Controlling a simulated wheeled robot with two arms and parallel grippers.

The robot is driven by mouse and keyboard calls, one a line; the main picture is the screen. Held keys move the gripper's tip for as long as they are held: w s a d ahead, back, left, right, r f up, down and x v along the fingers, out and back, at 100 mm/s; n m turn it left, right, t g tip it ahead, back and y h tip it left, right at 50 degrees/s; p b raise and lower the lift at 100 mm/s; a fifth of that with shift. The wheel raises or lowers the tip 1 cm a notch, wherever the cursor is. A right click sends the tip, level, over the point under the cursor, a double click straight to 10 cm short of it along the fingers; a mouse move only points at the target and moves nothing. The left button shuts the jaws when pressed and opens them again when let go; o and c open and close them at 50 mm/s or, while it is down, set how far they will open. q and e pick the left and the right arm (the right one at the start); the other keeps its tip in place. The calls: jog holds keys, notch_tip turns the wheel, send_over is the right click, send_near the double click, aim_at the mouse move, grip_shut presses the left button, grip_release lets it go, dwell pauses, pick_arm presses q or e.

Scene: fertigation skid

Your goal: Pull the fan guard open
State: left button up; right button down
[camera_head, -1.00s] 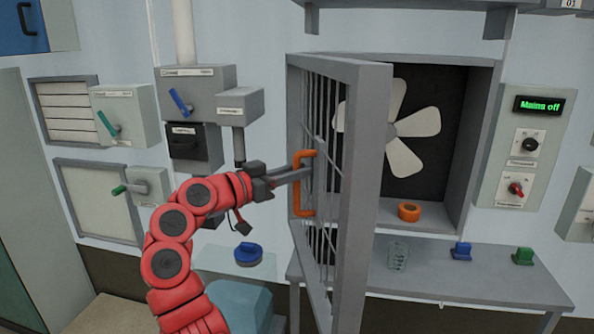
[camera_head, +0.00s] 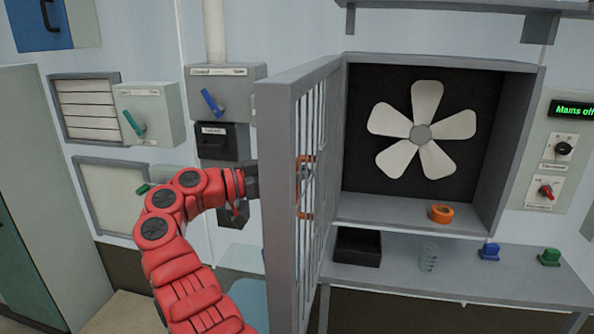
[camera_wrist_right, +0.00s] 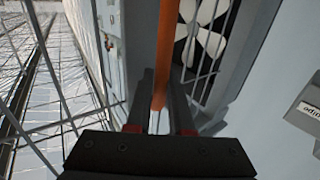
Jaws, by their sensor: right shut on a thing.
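The fan guard (camera_head: 278,200) is a grey frame with thin bars, hinged at the left of the fan housing. It stands wide open, seen nearly edge-on, and the white five-bladed fan (camera_head: 421,132) is fully uncovered. Its orange handle (camera_wrist_right: 166,50) runs between my right gripper's fingers in the right wrist view. In the head view bits of the handle (camera_head: 305,160) show through the bars. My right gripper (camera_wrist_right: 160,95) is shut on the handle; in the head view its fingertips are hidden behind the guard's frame. My left gripper is not in view.
An orange ring (camera_head: 440,213) lies on the housing's sill. The shelf below (camera_head: 450,275) bears a black tray (camera_head: 357,247), a clear cup (camera_head: 429,258), a blue item (camera_head: 489,252) and a green item (camera_head: 549,257). Switch boxes (camera_head: 222,95) are on the wall behind my right arm.

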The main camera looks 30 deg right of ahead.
jog(key=shift+w+a+m+g, duration=0.25)
jog(key=shift+w+m+g, duration=0.05)
jog(key=shift+w+g, duration=0.1)
jog(key=shift+s, duration=0.1)
